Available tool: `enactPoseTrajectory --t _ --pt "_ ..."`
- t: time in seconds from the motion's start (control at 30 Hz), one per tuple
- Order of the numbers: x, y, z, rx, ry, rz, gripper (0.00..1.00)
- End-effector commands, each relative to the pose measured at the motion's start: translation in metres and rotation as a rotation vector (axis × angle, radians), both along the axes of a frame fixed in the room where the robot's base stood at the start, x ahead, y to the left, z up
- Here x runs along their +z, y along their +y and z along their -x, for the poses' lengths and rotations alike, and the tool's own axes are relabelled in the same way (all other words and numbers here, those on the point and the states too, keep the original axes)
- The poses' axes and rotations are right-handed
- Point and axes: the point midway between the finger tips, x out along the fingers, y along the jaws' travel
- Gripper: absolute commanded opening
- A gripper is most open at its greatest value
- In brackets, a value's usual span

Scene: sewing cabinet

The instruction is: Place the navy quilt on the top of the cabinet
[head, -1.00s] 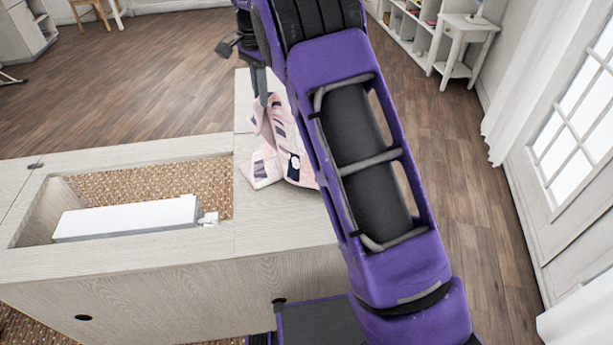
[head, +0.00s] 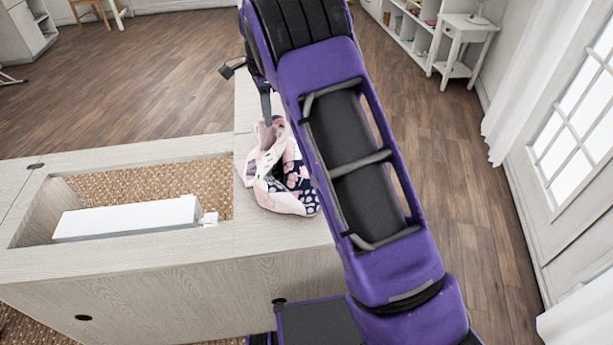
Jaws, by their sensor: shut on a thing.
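The navy quilt (head: 280,180), with pink and navy patterned patches, lies bunched in a rounded heap on the right part of the cabinet top (head: 262,237). My gripper (head: 268,120) is at the upper edge of the quilt, pointing down, and it is shut on the quilt. My arm hides part of the gripper and the quilt's right side.
Left of the quilt the cabinet has a rectangular opening with a woven floor, and a white machine (head: 130,218) lies in it. A small white side table (head: 465,45) and shelves stand at the back right. The wooden floor (head: 120,90) behind the cabinet is clear.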

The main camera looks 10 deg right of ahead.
Motion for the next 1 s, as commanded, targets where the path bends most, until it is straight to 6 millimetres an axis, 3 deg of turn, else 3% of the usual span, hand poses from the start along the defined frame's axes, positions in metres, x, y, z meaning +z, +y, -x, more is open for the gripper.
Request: enactPoseTrajectory --t 0.1,1.0 --pt "-0.011 -0.022 0.000 -0.003 0.003 0.000 0.00" --pt "-0.129 -0.159 -0.004 -0.004 0.001 0.000 0.00"
